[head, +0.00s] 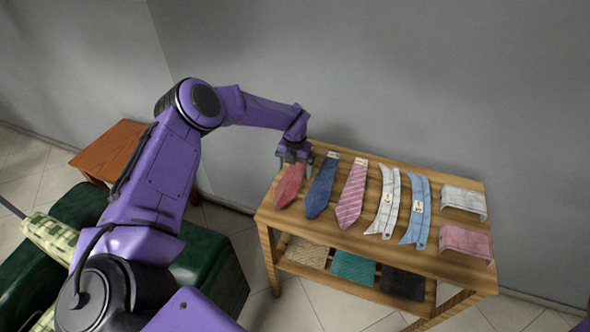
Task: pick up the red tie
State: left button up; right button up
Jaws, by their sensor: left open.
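The red tie (288,187) lies flat at the left end of the wooden table (376,251), its wide tip toward the table's front edge. My left gripper (294,163) is open at the tie's far, narrow end and hides that end. Whether the fingers touch the tie cannot be told. A dark blue tie (321,190) lies just right of the red tie, close to the gripper. My right gripper is not in view.
A pink striped tie (351,195), a white collar strip (386,205) and a blue one (417,212) lie further right. White (464,198) and pink (466,241) folded items sit at the right end. Folded cloths (353,267) lie on the lower shelf. A grey wall (380,80) stands behind.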

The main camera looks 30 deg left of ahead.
pick_arm(q)
jog(key=c, duration=1.1)
jog(key=shift+c, duration=0.2)
